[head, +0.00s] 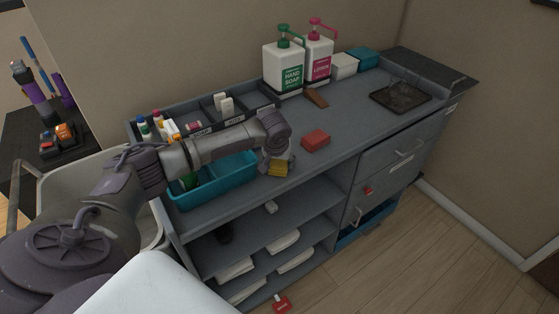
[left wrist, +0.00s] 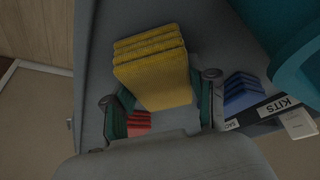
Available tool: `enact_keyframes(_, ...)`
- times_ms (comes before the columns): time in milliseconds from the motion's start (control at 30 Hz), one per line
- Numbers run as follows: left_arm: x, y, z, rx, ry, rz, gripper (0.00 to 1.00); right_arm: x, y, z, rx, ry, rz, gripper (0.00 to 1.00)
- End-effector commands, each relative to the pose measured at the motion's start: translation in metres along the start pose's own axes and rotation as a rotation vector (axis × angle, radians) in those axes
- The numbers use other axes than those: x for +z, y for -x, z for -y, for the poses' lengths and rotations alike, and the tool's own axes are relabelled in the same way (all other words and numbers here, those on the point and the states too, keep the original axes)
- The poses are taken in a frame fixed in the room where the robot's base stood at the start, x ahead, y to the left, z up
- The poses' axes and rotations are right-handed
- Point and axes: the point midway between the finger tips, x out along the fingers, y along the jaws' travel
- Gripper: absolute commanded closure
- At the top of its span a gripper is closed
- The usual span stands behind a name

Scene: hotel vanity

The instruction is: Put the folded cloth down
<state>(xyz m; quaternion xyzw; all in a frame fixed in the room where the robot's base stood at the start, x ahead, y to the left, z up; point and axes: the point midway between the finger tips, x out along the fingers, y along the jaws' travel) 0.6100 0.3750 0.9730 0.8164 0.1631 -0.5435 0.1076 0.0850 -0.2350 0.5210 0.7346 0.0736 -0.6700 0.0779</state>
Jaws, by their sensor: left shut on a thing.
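The folded cloth is a yellow layered block (left wrist: 152,66), between the two fingers of my left gripper (left wrist: 160,103) in the left wrist view. My left gripper is shut on this cloth. I cannot tell whether the cloth touches the counter. My right gripper is not in view.
A red folded block (head: 316,140) lies on the counter right of my gripper. A teal bin (head: 213,182) stands to the left. A blue stack (left wrist: 243,92) lies beside my fingers. Soap (head: 284,68) and lotion (head: 318,58) bottles stand behind. The counter's middle right is clear.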

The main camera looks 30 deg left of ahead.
Motion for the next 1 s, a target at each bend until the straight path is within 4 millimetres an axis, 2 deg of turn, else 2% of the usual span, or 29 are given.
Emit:
enact_keyframes(100, 0.002, -0.004, 0.000, 0.000, 0.000, 0.001, 0.81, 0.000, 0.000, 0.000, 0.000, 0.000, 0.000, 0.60)
enact_keyframes(133, 0.002, -0.004, 0.000, 0.000, 0.000, 0.001, 0.41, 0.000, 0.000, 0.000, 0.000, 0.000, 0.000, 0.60)
enact_keyframes(267, 0.002, -0.004, 0.000, -0.001, 0.000, 0.002, 0.20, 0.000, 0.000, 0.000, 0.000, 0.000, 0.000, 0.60)
enact_keyframes(667, -0.001, 0.001, 0.000, 0.000, 0.000, -0.001, 0.18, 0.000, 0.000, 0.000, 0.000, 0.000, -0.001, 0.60)
enact_keyframes(767, -0.001, 0.011, -0.001, 0.002, 0.000, -0.001, 0.18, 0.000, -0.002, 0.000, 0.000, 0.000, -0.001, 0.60)
enact_keyframes(1000, 0.000, 0.062, 0.000, 0.001, -0.001, -0.003, 0.18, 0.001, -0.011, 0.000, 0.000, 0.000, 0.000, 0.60)
